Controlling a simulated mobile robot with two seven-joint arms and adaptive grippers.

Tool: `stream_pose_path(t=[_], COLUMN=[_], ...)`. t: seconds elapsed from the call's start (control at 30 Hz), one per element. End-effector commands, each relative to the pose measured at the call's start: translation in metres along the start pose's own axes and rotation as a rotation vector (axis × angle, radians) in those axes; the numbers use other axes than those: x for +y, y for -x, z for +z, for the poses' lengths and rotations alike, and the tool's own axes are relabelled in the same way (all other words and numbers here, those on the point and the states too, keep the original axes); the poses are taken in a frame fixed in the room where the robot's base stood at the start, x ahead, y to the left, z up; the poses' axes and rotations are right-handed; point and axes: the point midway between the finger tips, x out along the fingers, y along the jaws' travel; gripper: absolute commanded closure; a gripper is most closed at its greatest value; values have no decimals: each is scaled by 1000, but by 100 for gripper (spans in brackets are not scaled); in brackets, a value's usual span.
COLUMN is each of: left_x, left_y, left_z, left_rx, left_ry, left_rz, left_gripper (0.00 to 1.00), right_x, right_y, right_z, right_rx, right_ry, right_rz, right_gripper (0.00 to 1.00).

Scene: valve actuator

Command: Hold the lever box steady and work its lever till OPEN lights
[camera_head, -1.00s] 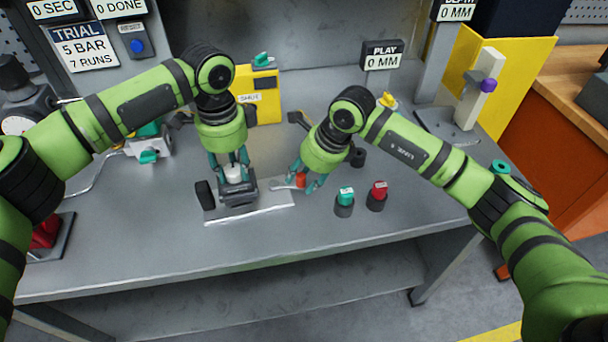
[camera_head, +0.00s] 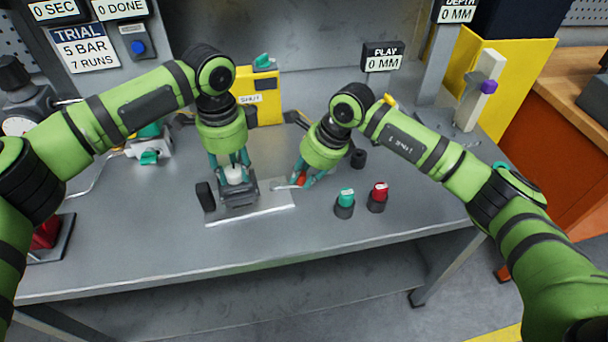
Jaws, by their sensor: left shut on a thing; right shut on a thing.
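The lever box (camera_head: 240,195) is a dark block on a pale plate (camera_head: 270,202) on the grey bench. My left gripper (camera_head: 235,175) points down and is shut on the white round part (camera_head: 233,174) on top of the box. The lever (camera_head: 282,187) reaches out from the right side of the box and ends in an orange-red grip (camera_head: 301,179). My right gripper (camera_head: 305,180) is shut on that grip, with its fingers partly hiding it. A small sign reading SHUT (camera_head: 250,99) shows on the yellow panel (camera_head: 268,108) behind.
A green-topped button (camera_head: 345,198) and a red-topped button (camera_head: 378,194) stand right of the lever. A black knob (camera_head: 205,196) sits left of the box. A PLAY 0 MM display (camera_head: 383,56) stands behind. The front strip of the bench (camera_head: 300,236) is clear.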

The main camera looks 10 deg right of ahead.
Motion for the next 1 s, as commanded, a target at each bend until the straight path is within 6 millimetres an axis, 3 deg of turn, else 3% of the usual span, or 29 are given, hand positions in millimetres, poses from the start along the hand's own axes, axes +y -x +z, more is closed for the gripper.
stream_pose_path(t=[0.13, 0.17, 0.2, 0.63, 1.0], left_x=[0, 0, 0, 1, 1], left_y=[-2, -2, -2, -2, -2], left_z=[2, 2, 2, 2, 2], left_rx=[-6, -6, -6, -7, -6], left_ry=[3, 3, 3, 2, 2], left_rz=[4, 4, 4, 4, 4], left_gripper=[100, 100, 100, 100, 100], right_x=[-2, -2, -2, -1, -1], right_y=[0, 0, 0, 7, 80], right_z=[-4, -4, -4, -2, -2], right_rx=[7, 7, 7, 3, 2], right_ry=[-5, -6, -6, -3, -2], right_rz=[-3, -3, -3, -4, -7], right_gripper=[100, 67, 56, 56, 56])
